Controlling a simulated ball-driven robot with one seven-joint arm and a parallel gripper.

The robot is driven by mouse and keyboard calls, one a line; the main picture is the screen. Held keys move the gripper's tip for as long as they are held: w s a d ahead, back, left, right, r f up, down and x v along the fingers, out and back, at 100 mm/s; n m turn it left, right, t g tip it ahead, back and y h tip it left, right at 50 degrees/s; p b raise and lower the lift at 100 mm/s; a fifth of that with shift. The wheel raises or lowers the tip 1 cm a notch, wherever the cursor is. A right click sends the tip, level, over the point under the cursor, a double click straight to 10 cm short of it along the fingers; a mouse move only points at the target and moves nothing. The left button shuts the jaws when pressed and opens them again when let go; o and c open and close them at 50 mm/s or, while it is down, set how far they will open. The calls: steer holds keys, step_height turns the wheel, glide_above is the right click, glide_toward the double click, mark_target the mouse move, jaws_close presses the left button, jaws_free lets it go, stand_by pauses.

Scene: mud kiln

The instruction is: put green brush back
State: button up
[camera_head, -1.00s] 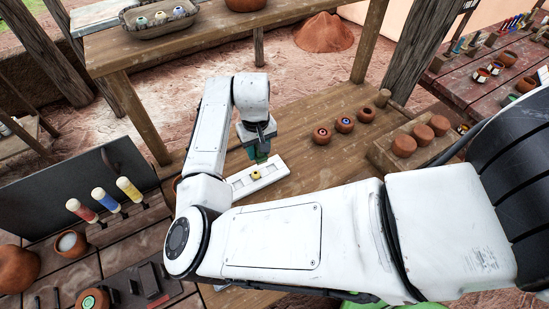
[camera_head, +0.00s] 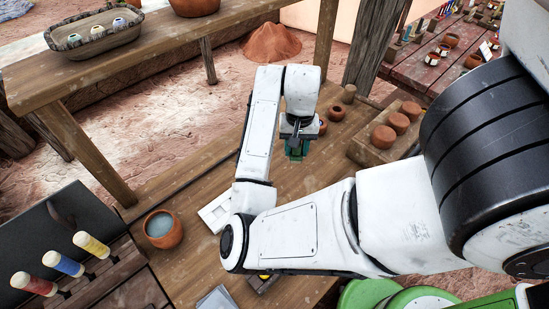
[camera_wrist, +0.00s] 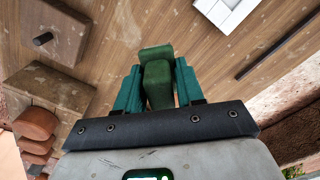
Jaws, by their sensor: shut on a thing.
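My gripper (camera_head: 297,148) is above the wooden table in the head view, to the right of the white tray. In the wrist view its teal fingers (camera_wrist: 157,90) are shut on a green block-like piece, the green brush (camera_wrist: 157,65). The brush's far end is hidden. In the head view a red brush (camera_head: 34,284), a blue brush (camera_head: 63,264) and a yellow brush (camera_head: 91,245) lean in a dark wooden rack (camera_head: 110,275) at the lower left. The rack is far from my gripper.
A clay pot of water (camera_head: 163,230) stands between the rack and the white tray (camera_head: 213,211). Small clay pots (camera_head: 336,113) and a wooden block with clay lumps (camera_head: 383,137) are at the right. A raised shelf (camera_head: 120,68) crosses the upper left.

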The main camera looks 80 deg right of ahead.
steer(key=w+d+f, duration=0.1)
steer(key=w+f, duration=0.1)
steer(key=w+d+f, duration=0.1)
steer(key=w+f, duration=0.1)
steer(key=w+d+f, duration=0.1)
steer(key=w+f, duration=0.2)
steer(key=shift+d+p, duration=0.3)
steer(key=shift+d, duration=0.05)
steer(key=shift+f+p, duration=0.4)
steer(key=shift+f, duration=1.3)
steer(key=shift+f, duration=0.2)
steer(key=o, duration=1)
steer(key=shift+r, duration=0.1)
